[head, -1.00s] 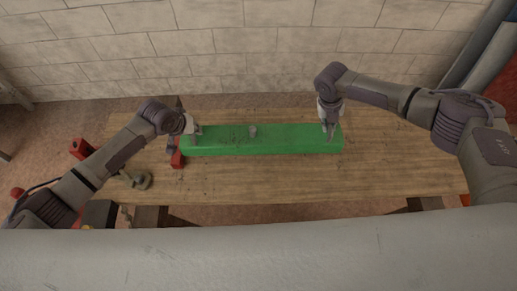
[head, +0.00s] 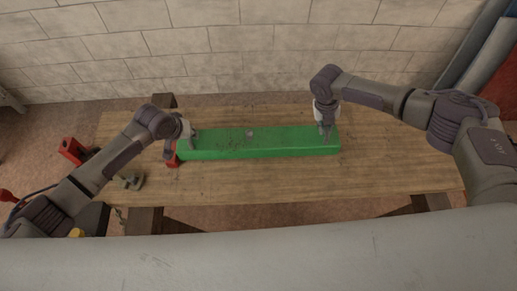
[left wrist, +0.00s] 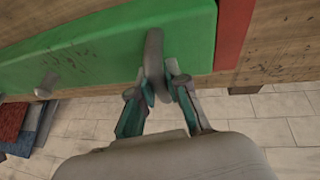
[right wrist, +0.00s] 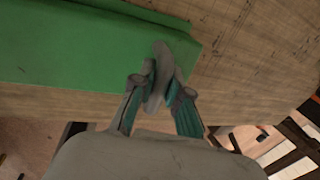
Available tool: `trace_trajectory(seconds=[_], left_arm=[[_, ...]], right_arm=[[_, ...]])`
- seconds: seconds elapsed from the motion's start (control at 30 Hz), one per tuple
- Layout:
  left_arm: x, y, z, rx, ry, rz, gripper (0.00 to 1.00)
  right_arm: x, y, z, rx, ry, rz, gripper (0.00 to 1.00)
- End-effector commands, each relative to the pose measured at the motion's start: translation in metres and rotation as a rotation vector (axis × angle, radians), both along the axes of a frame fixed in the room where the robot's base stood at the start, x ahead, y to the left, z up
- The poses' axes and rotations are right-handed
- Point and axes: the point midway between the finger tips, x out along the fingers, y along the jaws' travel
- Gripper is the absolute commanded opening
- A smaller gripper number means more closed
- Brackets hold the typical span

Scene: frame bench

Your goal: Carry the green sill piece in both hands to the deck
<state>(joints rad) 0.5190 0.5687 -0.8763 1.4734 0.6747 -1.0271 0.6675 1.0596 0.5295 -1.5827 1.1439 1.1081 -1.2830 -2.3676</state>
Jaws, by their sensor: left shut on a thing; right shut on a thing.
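The green sill piece (head: 262,146) is a long bar lying crosswise over the wooden bench top (head: 300,182). A short grey peg (head: 249,134) stands at its middle. My left gripper (head: 192,137) is shut on a grey upright grip at the piece's left end; the left wrist view shows the grip (left wrist: 154,62) between the fingers. My right gripper (head: 326,130) is shut on a similar grip at the right end, seen in the right wrist view (right wrist: 159,75). I cannot tell whether the piece touches the bench top. Which surface is the deck is not clear.
A red block (head: 171,154) sits at the piece's left end. A red clamp-like part (head: 73,150) and a small metal fitting (head: 130,181) are at the bench's left side. A block wall (head: 260,60) stands behind. The bench's front and right are clear.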

Motion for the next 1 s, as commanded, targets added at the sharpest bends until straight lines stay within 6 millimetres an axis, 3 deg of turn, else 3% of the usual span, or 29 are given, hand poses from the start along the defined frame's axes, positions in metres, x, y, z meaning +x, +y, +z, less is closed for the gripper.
trace_trajectory(seconds=[0.07, 0.1, 0.23, 0.63, 1.0], left_arm=[[0.002, 0.002, -0.007, 0.003, -0.004, 0.002, 0.0], [0.0, 0.002, -0.007, 0.004, 0.0, 0.003, 0.18], [0.0, 0.002, -0.005, 0.003, 0.0, 0.002, 0.4], [-0.002, 0.002, 0.001, 0.001, 0.0, 0.0, 0.4], [-0.03, 0.017, 0.067, 0.002, -0.003, 0.0, 0.4]], right_arm=[[0.001, -0.002, -0.007, -0.003, -0.003, -0.004, 0.0], [0.0, -0.002, -0.006, -0.004, 0.0, -0.003, 0.18], [0.0, -0.002, -0.005, -0.003, 0.0, -0.003, 0.4], [0.0, 0.0, -0.005, -0.001, 0.0, 0.0, 0.4], [0.0, 0.0, -0.005, 0.0, 0.0, 0.0, 0.4]])
